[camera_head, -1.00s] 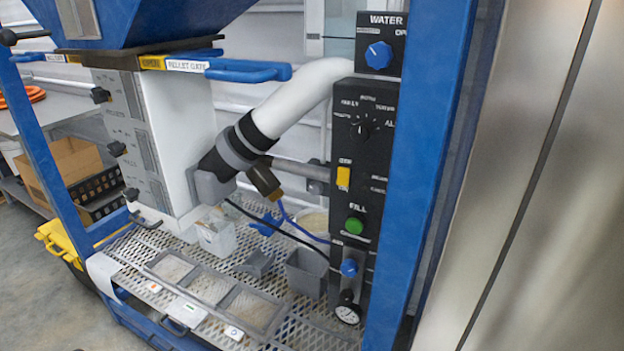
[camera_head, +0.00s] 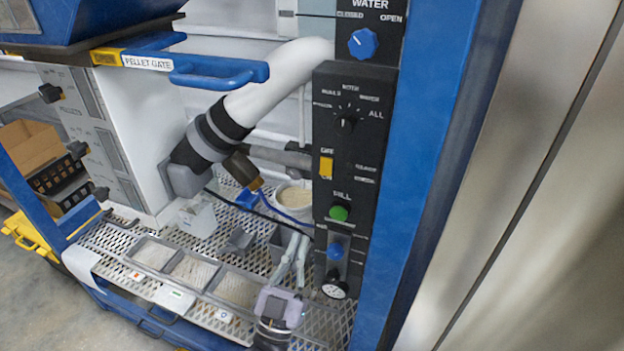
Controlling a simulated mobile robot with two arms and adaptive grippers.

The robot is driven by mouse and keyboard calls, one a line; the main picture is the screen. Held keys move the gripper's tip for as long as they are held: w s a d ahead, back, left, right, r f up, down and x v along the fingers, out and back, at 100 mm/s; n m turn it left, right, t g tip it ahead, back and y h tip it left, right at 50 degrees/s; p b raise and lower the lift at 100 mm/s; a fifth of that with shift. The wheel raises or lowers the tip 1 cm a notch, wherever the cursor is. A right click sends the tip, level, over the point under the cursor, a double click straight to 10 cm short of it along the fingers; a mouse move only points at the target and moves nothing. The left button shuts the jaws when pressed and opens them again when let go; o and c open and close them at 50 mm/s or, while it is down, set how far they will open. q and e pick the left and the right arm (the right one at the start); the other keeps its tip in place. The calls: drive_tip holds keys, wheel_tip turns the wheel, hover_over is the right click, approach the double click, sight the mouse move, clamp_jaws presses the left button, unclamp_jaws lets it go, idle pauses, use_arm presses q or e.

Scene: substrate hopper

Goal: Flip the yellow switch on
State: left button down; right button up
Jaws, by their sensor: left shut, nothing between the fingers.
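The yellow switch (camera_head: 326,167) is a small rocker on the black control panel (camera_head: 350,220), below the selector dial and above the green button. Its surface is in clear view, but I cannot tell from here which way it is tipped. My left gripper (camera_head: 297,245) rises from the bottom middle, fingers shut and pointing up, with nothing between them. It is below and a little left of the switch, apart from it, near the panel's lower left side. My right gripper is not in view.
Above the switch are a black selector dial (camera_head: 346,122) and a blue water knob (camera_head: 362,43). Below are a green button (camera_head: 338,213), a blue knob (camera_head: 335,251) and a gauge (camera_head: 335,287). A blue frame post (camera_head: 432,150) stands right of the panel. A white pipe (camera_head: 280,78) runs left.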

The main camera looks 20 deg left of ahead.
use_arm(q)
drive_tip(key=shift+r, duration=0.1)
drive_tip(key=p, duration=0.4)
approach(329, 162)
wheel_tip(329, 162, up, 4)
drive_tip(key=shift+w+f+p, duration=0.2)
drive_tip(key=shift+w+f, duration=0.1)
drive_tip(key=shift+w, duration=0.6)
drive_tip(key=shift+w+f+p, duration=0.2)
drive_tip(key=shift+w+f, duration=0.1)
drive_tip(key=shift+w, duration=0.65)
